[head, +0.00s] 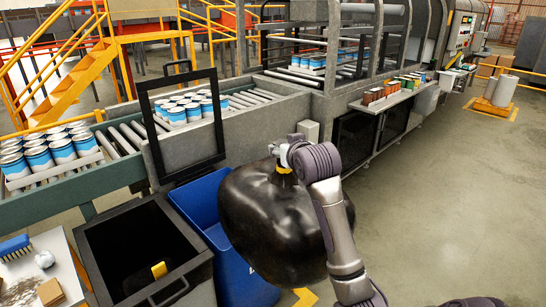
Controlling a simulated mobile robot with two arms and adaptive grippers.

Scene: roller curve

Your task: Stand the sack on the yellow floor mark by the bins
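A large shiny black sack (262,222) with a yellow band at its neck hangs from my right gripper (283,162), which appears shut on the neck, though the fingers are small and partly hidden. The sack is in front of the blue bin (202,205) and covers part of it. A yellow floor mark (304,297) shows just below the sack, mostly hidden by the sack and my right arm. A dark open bin (100,232) stands left of the blue bin, with a yellow thing inside. My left gripper is not in view.
A roller conveyor (125,135) with trays of blue and white cans runs behind the bins. An open black frame (152,128) rises there. A table (60,245) with a brush stands at left. Clear floor (440,200) lies at right.

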